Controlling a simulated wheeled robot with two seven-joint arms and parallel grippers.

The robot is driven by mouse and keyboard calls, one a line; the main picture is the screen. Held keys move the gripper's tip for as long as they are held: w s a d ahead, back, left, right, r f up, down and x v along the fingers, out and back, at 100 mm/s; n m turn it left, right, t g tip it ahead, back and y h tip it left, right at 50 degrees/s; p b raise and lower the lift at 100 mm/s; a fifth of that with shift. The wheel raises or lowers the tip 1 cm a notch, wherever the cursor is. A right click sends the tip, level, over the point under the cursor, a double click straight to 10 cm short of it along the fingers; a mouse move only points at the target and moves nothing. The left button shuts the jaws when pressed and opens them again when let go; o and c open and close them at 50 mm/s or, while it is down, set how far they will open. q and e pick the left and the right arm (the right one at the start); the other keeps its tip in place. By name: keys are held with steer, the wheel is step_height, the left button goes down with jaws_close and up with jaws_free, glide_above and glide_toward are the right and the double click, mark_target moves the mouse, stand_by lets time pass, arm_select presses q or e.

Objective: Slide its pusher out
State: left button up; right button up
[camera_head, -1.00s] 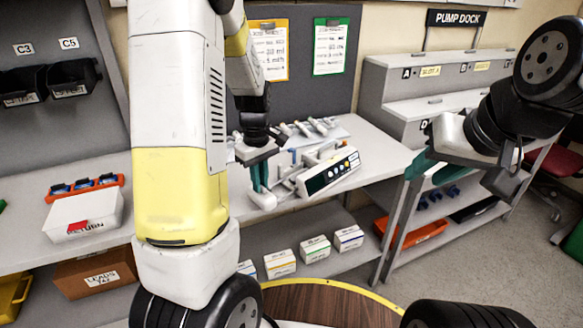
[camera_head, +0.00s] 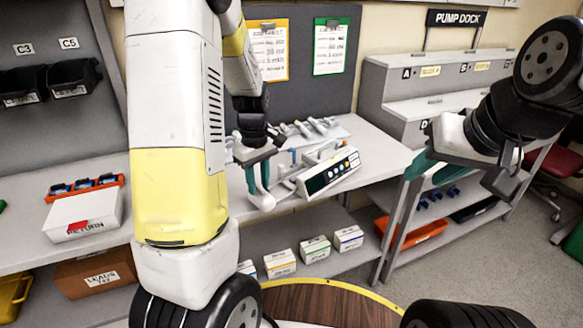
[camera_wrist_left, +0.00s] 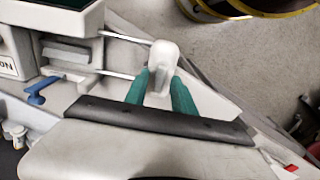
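The infusion pump (camera_head: 328,172), white with a dark display, lies tilted on the white bench. Its pusher (camera_wrist_left: 163,60) is a white rounded head on two thin metal rods in the left wrist view. The rods show between the pump body (camera_wrist_left: 75,18) and the head. My left gripper (camera_wrist_left: 163,84) has its teal fingers on either side of the pusher's head. I cannot tell whether they pinch it. In the head view the left gripper (camera_head: 258,185) is at the pump's left end.
A blue lever (camera_wrist_left: 42,92) sits on the pump's side near the rods. Several syringes lie in a tray (camera_head: 335,132) behind the pump. A white return box (camera_head: 82,216) stands left on the bench. The pump dock (camera_head: 415,85) is at the back right.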

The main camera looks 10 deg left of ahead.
mark_target(259, 186)
arm_select(q)
steer(key=shift+r, duration=3.5)
